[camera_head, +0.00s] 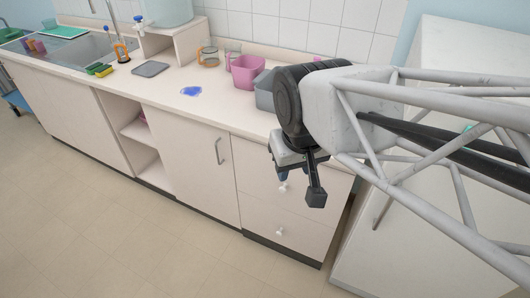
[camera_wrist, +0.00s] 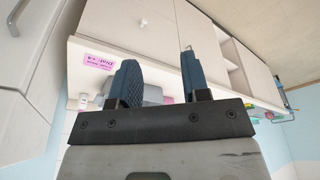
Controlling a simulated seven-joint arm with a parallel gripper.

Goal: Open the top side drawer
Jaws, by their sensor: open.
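The top side drawer (camera_head: 256,180) is the upper of two pale fronts at the right end of the counter, and it looks shut. Its small white knob (camera_head: 282,188) shows just below my gripper (camera_head: 284,173) in the head view. My gripper hangs in front of this drawer unit and hides part of the upper front. In the wrist view my gripper (camera_wrist: 158,60) has its two dark blue fingers wide apart, with nothing held between them. A small knob (camera_wrist: 143,21) shows on a pale front beyond the fingertips.
The lower drawer's knob (camera_head: 280,231) is below. A cupboard door with a bar handle (camera_head: 219,151) stands left of the drawers. A pink tub (camera_head: 245,72) and a grey container (camera_head: 264,91) stand on the counter. A white cabinet (camera_head: 390,240) is at right; the floor (camera_head: 120,240) in front is clear.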

